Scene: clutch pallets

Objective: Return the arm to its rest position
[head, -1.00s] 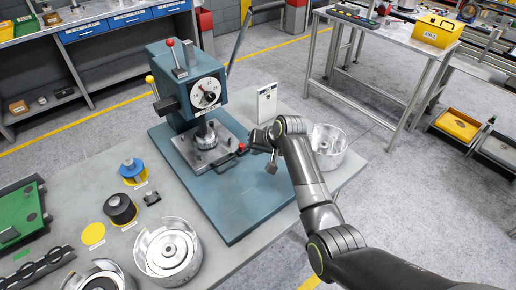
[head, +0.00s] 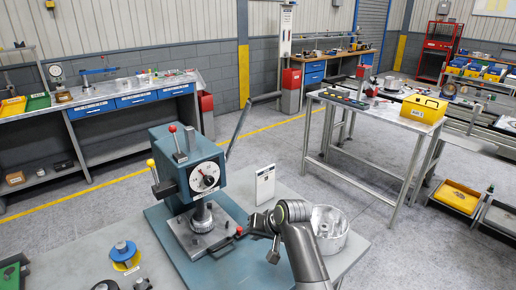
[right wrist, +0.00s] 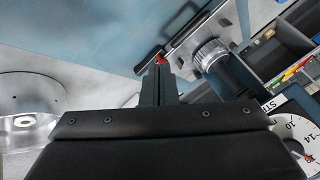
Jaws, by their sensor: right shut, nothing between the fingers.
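My right arm comes in from the bottom of the head view, in front of the blue-grey press (head: 188,178). Its gripper (head: 256,224) is beside the press's square steel plate (head: 180,230), near a red-tipped handle (head: 238,231). In the right wrist view the two dark fingers (right wrist: 160,76) are together, with nothing between them. The red tip (right wrist: 161,60) appears just beyond the fingertips; I cannot tell whether they touch. My left gripper is not in view.
A silver cylindrical housing (head: 329,238) stands on the table right of my arm. A small white sign (head: 265,185) stands behind the gripper. A blue-topped part on a yellow disc (head: 124,254) is at the left. A steel bench with a yellow case (head: 424,108) stands behind.

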